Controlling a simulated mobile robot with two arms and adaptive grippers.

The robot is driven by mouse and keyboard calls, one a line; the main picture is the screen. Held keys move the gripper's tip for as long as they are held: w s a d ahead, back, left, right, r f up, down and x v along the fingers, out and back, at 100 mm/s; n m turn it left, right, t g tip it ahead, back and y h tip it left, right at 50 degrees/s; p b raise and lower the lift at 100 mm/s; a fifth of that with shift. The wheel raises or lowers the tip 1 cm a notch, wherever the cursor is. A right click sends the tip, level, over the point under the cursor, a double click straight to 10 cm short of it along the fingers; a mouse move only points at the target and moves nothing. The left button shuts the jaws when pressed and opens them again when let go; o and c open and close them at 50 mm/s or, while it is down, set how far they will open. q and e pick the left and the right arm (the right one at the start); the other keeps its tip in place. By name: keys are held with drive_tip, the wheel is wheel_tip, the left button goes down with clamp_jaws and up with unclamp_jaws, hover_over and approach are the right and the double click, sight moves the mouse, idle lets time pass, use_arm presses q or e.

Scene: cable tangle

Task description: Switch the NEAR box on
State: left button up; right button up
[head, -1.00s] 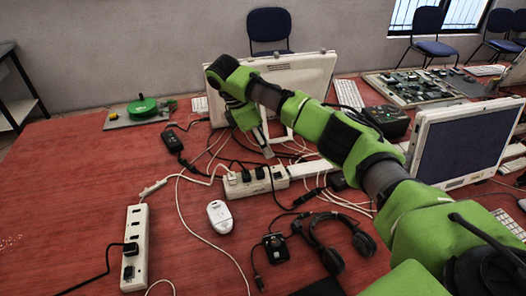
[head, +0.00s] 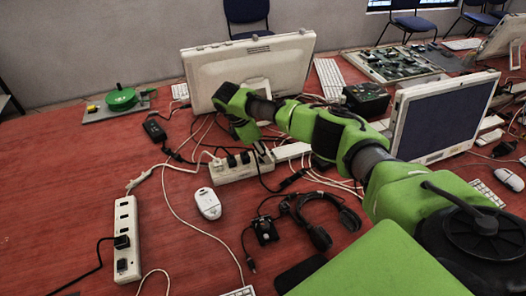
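Two white power strips lie on the red table. The nearer one (head: 125,240) is at the front left, with a black plug in it. The other (head: 236,172) lies farther back in the middle, with several black plugs in it. Which strip is the NEAR box is not marked, and no switch state can be read. My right arm reaches in from the right. My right gripper (head: 261,148) points down at the right end of the middle strip; its fingers are small and mostly hidden, so contact and opening cannot be told. My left gripper is out of view.
Cables tangle around the middle strip. A white mouse (head: 207,204), a headset (head: 322,220) and a black adapter (head: 154,131) lie nearby. A monitor (head: 205,75) stands behind, another screen (head: 440,118) at the right. The table's left side is mostly clear.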

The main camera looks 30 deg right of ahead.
drive_tip(key=shift+f, duration=0.2)
drive_tip(key=shift+c, duration=0.5)
clamp_jaws()
drive_tip(key=shift+s+d+r+y+p, duration=0.2)
drive_tip(key=shift+y+p, duration=0.4)
drive_tip(key=shift+p, duration=0.55)
drive_tip(key=shift+d+f+t+y+p, duration=0.15)
drive_tip(key=shift+d+t+y+p, duration=0.15)
drive_tip(key=shift+y+p, duration=0.35)
drive_tip(key=shift+f+y, duration=0.15)
drive_tip(key=shift+y, duration=0.4)
drive_tip(key=shift+w, duration=0.1)
